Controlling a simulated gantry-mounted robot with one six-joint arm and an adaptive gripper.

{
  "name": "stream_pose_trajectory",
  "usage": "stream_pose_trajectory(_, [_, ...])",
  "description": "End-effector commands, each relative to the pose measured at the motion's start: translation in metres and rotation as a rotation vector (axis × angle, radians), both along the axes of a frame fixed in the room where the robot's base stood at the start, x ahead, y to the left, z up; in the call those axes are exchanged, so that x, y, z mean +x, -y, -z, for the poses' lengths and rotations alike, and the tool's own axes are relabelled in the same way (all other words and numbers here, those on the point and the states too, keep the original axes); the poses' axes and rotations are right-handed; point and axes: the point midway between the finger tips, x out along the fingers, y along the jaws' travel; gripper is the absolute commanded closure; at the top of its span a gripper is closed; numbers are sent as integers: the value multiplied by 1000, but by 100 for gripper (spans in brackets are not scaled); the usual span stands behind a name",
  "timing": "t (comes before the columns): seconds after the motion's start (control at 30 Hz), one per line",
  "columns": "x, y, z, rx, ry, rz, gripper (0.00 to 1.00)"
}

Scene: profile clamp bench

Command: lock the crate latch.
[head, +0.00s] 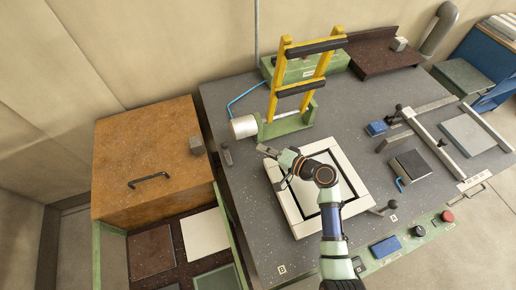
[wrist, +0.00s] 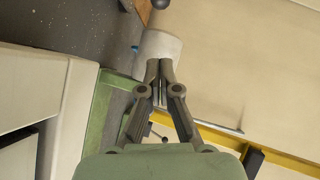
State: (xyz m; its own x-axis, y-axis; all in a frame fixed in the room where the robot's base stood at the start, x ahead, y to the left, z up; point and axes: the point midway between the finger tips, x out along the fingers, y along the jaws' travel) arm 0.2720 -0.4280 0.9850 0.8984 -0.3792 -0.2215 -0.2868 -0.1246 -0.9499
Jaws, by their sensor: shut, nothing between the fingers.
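My gripper (head: 262,149) is shut and empty above the bench, near the back left corner of a pale square frame. In the wrist view its closed fingertips (wrist: 160,68) point towards a white cylinder (wrist: 162,46), which overlaps behind them; I cannot tell the gap. The cylinder (head: 243,127) is at the left end of a green stand. No part is clearly recognisable as the crate latch. A brown speckled box (head: 150,150) with a black handle (head: 148,180) stands at the left. A green case (head: 305,66) is at the back, partly hidden by a yellow frame.
The upright yellow frame (head: 275,85) with black crossbars rises behind my gripper. A small dark lever (head: 227,154) stands left of it. The pale square frame (head: 290,207) lies under my arm. A rail fixture (head: 435,140) occupies the right. Bare bench (head: 345,130) shows between them.

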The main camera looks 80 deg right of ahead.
Motion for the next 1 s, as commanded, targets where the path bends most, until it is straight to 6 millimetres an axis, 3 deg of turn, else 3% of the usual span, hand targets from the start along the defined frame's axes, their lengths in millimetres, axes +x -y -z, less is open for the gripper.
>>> stream_pose_trajectory(0.33, [69,28,17,-1,0,-4,100])
stream_pose_trajectory(0.5, [93,18,25,1,0,-3,100])
stream_pose_trajectory(1.0, [103,13,29,0,0,1,100])
